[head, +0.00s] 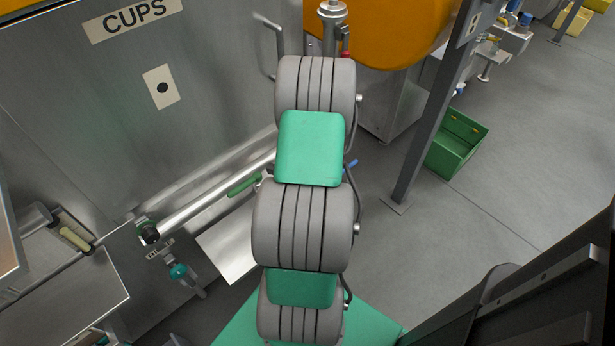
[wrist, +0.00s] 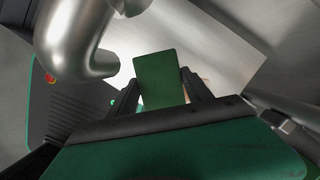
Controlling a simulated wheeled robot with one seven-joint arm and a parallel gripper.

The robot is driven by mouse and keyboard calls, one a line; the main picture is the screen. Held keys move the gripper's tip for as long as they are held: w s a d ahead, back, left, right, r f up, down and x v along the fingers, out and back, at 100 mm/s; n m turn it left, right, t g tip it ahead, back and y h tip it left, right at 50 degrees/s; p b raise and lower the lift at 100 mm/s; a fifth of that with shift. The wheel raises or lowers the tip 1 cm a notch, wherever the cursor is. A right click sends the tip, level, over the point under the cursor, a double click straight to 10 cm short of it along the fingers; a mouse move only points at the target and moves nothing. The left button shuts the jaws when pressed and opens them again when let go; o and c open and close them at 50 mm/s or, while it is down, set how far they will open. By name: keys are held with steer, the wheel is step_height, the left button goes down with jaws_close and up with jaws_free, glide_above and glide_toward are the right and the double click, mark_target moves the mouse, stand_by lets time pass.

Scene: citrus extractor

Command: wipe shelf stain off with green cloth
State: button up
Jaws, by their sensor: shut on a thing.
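The green cloth (wrist: 160,72) is a flat dark green piece in the wrist view, standing out ahead of my gripper (wrist: 161,90). The two black fingers are shut on it, one at each side. Beyond it is a bright metal shelf surface (wrist: 225,45). A faint brownish patch, perhaps the stain, shows just right of the cloth; the cloth may hide more of it. I cannot tell whether the cloth touches the surface. In the head view my arm hides the gripper, and a pale metal panel (head: 228,255), perhaps the shelf, shows left of the arm.
A thick curved metal pipe (wrist: 75,40) is close at the left in the wrist view. In the head view a long pipe (head: 205,195) and a green bar (head: 244,185) lie left of my arm. A grey post (head: 425,125) and green crate (head: 457,142) stand right, with open floor beyond.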

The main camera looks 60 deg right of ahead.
steer(key=shift+r+p, duration=2.2)
steer(key=shift+r, duration=0.5)
